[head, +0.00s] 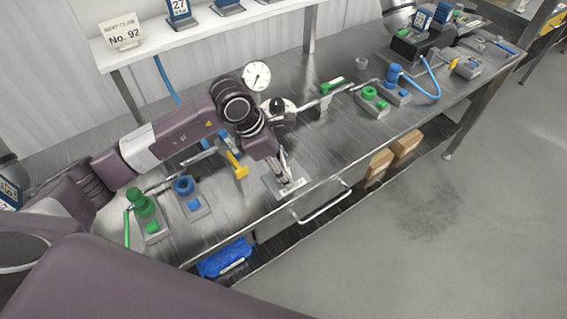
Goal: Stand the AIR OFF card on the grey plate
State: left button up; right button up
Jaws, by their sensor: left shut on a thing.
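My left gripper (286,178) points down over the table's front edge, right at the grey plate (269,183). It is shut on a small, pale card (292,187), which I take to be the AIR OFF card; its lettering is too small to read. The card is at the plate's front part, low between the fingertips. I cannot tell whether its foot touches the plate. The fingers hide part of the plate and of the card. My right gripper is not in view.
Left of the plate stand a yellow-handled valve (236,164), a blue fitting (184,186) and a green fitting (143,203). A round gauge (256,76) is behind my arm. Green and blue fittings (370,93) stand to the right. The table between is mostly clear.

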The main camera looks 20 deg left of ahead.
pick_arm(q)
jog(key=shift+f, duration=0.1)
jog(key=o, duration=0.8)
jog(key=shift+o, duration=0.7)
jog(key=shift+r, duration=0.25)
jog(key=b+v, duration=0.3)
jog(key=v, duration=0.9)
jog(key=shift+f, duration=0.1)
